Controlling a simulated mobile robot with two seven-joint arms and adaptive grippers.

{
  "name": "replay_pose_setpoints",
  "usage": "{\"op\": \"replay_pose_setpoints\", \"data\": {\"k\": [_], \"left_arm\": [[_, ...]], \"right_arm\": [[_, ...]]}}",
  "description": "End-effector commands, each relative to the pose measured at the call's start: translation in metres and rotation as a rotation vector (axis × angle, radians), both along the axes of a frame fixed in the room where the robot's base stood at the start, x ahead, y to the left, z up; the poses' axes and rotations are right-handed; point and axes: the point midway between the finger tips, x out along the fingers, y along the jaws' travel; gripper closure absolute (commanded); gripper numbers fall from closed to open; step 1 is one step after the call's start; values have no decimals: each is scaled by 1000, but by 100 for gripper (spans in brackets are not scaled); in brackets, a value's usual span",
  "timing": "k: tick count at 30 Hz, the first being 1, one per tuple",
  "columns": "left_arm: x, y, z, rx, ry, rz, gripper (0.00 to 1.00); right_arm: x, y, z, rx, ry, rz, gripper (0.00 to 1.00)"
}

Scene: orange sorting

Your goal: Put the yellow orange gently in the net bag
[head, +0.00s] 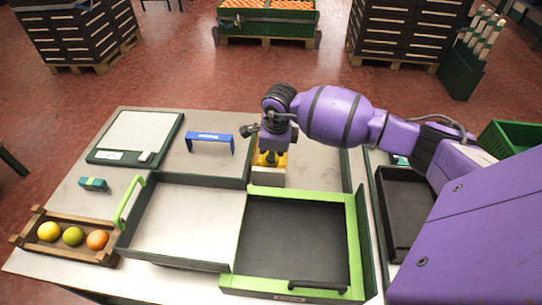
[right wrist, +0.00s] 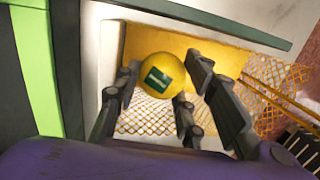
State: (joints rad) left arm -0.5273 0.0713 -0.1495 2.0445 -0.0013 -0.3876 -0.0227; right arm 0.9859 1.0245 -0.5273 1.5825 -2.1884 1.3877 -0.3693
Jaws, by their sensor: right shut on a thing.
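My right gripper (right wrist: 165,100) is shut on a yellow orange (right wrist: 165,60) with a dark green label. The yellow net bag (right wrist: 147,118), with orange-yellow mesh, lies around and beneath the fruit in the right wrist view; I cannot tell whether the fruit touches it. Another yellow fruit (head: 48,231) sits in the wooden crate (head: 68,250) at front left. My left gripper is not in view.
The crate also holds a green fruit (head: 73,236) and an orange one (head: 97,240). A white tray (head: 190,215) and a green-framed dark tray (head: 355,240) fill the front. A blue handle-shaped piece (head: 210,137) stands left of my gripper. A flat board (head: 137,131) lies at back left.

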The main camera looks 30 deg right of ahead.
Motion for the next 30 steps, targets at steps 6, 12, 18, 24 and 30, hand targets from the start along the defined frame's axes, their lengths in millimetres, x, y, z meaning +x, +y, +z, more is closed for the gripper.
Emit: {"op": "replay_pose_setpoints", "data": {"k": [6,12,18,24,30], "left_arm": [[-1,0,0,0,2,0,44],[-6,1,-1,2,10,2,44],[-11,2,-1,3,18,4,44],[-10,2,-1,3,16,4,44],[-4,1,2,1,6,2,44]], "right_arm": [[0,0,0,0,-1,0,90],[0,0,0,0,-1,0,62],[0,0,0,1,-1,0,41],[0,0,0,0,0,0,41],[0,0,4,1,-1,0,41]]}}
